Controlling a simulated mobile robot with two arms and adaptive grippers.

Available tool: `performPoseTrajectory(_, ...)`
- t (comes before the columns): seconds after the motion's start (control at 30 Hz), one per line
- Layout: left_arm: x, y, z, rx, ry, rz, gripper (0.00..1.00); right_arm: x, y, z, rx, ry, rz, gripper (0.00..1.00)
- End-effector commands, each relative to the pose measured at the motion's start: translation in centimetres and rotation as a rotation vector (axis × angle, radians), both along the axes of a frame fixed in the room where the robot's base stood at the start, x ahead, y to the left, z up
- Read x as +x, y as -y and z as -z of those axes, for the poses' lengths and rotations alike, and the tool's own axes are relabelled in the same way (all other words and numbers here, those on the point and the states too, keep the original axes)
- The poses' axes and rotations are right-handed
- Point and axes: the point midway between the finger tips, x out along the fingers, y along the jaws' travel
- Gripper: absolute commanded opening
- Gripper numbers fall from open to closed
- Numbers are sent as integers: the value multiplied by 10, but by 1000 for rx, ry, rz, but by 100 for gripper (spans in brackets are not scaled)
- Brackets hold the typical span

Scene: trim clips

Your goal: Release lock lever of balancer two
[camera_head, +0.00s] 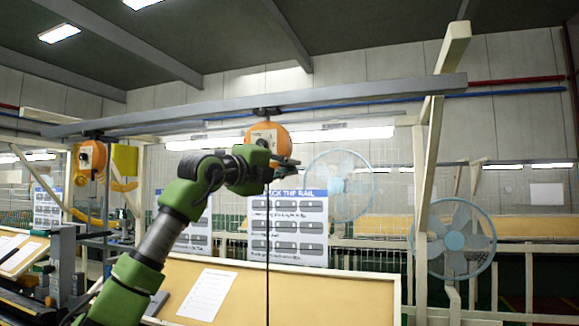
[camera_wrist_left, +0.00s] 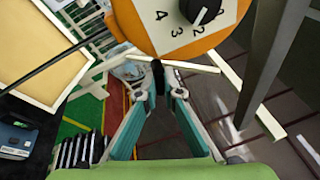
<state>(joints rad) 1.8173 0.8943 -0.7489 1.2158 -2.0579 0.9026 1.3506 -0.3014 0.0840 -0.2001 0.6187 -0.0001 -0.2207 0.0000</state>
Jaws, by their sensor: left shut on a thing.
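An orange balancer (camera_head: 266,132) hangs from the overhead rail, and my left gripper (camera_head: 284,165) is at its lower side. In the left wrist view the balancer's orange casing (camera_wrist_left: 150,30) fills the top, with a white numbered plate and a black dial (camera_wrist_left: 201,11). A small black lever (camera_wrist_left: 157,72) sits just below the casing, between the fingertips of my left gripper (camera_wrist_left: 158,90), which is shut on it. Part of the lever is hidden by the fingers. A second orange balancer (camera_head: 91,155) hangs farther left, apart from my arm. My right gripper is not in view.
The grey rail (camera_head: 360,95) runs above the balancer. A thin dark cable (camera_head: 267,255) hangs below it. A sign with rows of panels (camera_head: 288,222) stands behind. Blue fans (camera_head: 455,240) stand at the right. A slanted tan board with a white sheet (camera_head: 208,294) is below.

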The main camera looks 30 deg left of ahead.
Motion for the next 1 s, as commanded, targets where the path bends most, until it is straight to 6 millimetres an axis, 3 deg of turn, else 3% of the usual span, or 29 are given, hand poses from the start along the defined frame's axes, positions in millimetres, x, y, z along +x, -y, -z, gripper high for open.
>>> performPoseTrajectory(0.27, -1, -2, -2, 169, -40, -1, 0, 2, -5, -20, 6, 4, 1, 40)
performPoseTrajectory(1.0, -3, -12, 7, 840, -197, -3, 0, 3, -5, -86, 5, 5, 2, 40)
